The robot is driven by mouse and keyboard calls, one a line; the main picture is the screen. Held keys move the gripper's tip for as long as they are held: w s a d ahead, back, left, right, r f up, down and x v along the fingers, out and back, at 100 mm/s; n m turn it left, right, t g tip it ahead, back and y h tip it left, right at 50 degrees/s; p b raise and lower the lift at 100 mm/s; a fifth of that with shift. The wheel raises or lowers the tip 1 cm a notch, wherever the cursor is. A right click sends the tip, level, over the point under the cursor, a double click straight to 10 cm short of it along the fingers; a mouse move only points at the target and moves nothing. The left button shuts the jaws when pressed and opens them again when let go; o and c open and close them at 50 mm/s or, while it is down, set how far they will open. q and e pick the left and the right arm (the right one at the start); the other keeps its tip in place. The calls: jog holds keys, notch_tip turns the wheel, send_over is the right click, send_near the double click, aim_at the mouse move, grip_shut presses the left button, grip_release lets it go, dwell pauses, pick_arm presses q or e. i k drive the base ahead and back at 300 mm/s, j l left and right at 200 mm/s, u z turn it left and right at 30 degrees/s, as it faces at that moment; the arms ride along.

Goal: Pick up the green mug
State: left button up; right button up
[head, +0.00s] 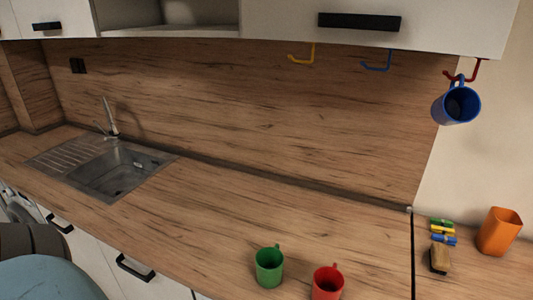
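A green mug (269,267) stands upright on the wooden worktop near its front edge, at the bottom middle of the head view. Its handle points to the back and slightly right. A red mug (328,283) stands close to its right, partly cut off by the bottom of the picture. A blue mug (457,104) hangs from a red hook (476,72) under the wall cabinet at the right. Neither of my grippers is in view.
A steel sink (110,172) with a tap (109,118) is at the left. A yellow hook and a blue hook hang empty. At the right are an orange container (498,232), a brush (439,259) and several coloured clips (442,232). The worktop (205,215) between sink and mugs is clear.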

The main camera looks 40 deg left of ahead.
aim_at(269, 261)
jog(key=j+u, duration=0.1)
jog(key=u, duration=0.65)
jog(key=j+u, duration=0.15)
jog(key=u, duration=0.25)
